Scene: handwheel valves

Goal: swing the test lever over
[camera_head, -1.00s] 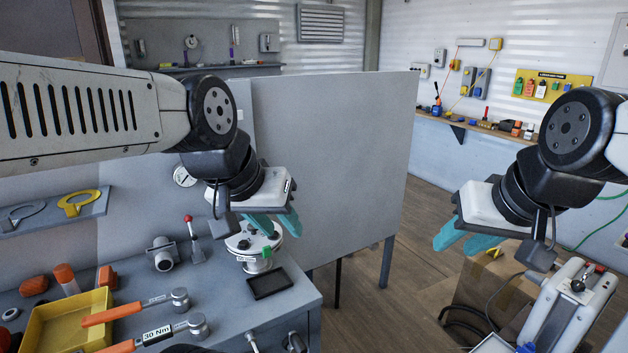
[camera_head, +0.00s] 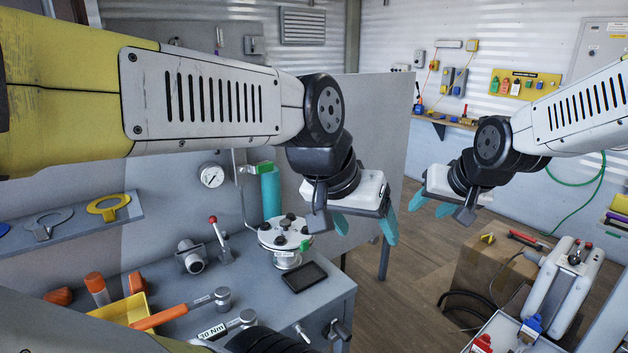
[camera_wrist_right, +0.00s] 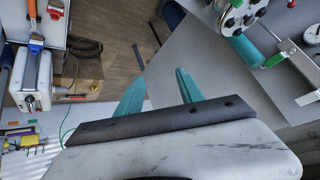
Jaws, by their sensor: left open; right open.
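A small lever with a red knob (camera_head: 218,238) stands upright on the grey bench, beside a round metal fitting (camera_head: 192,257); it looks like the test lever. To its right is a round bolted flange valve (camera_head: 285,238), with a teal cylinder (camera_head: 271,192) behind it. My left gripper (camera_head: 364,226) is open and empty, in the air right of the valve and well away from the lever. My right gripper (camera_head: 431,207) is open and empty, further right over the floor. Its teal fingers (camera_wrist_right: 160,88) show apart in the right wrist view, touching nothing.
Torque tools with orange handles (camera_head: 172,314) and a yellow tray (camera_head: 122,308) lie at the bench's front left. A dark square pad (camera_head: 304,276) lies by the valve. A grey panel (camera_head: 372,130) stands behind my left gripper. A cardboard box (camera_head: 488,270) is at right.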

